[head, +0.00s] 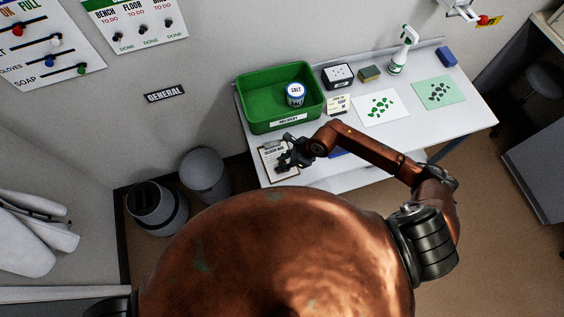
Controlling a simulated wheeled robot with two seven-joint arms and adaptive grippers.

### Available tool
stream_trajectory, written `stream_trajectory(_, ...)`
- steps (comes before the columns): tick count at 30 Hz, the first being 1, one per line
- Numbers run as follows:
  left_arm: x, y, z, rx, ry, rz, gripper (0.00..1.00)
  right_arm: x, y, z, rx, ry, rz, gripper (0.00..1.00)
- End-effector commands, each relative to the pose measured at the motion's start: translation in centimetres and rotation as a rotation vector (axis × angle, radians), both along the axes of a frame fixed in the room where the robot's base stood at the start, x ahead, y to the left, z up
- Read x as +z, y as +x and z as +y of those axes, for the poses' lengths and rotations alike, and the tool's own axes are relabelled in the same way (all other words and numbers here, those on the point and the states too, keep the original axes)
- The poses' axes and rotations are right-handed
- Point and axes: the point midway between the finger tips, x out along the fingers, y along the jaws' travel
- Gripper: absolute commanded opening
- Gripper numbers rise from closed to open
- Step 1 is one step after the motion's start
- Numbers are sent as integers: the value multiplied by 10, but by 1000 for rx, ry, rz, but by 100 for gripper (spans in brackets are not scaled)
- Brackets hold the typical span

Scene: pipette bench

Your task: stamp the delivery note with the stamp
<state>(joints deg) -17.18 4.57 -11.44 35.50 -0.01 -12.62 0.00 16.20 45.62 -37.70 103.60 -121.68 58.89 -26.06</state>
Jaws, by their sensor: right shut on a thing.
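The delivery note (268,160) lies on a clipboard at the front left corner of the white bench, below the green tray. My right gripper (287,161) is over the note and covers part of it. It is shut on a small dark thing, which looks to be the stamp; the fingers mostly hide it. I cannot tell whether the stamp touches the paper, and no stamp mark can be made out. My left gripper is out of view.
A green tray (255,126) holding a salt jar (295,94) stands behind the note. A blue item (338,154) is partly hidden by my right arm. A small card (338,104), dark box (338,76), sponge (370,74), spray bottle (400,52) and two spotted sheets (366,117) occupy the bench.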

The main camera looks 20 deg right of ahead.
Motion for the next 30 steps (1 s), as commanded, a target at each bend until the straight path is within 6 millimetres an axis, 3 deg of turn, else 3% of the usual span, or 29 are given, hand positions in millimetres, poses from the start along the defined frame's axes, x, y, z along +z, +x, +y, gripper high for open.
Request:
stream_trajectory(17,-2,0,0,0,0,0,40,-4,0,0,0,-1,0,0)
stream_trajectory(30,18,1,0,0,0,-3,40,26,0,0,-1,0,-1,0)
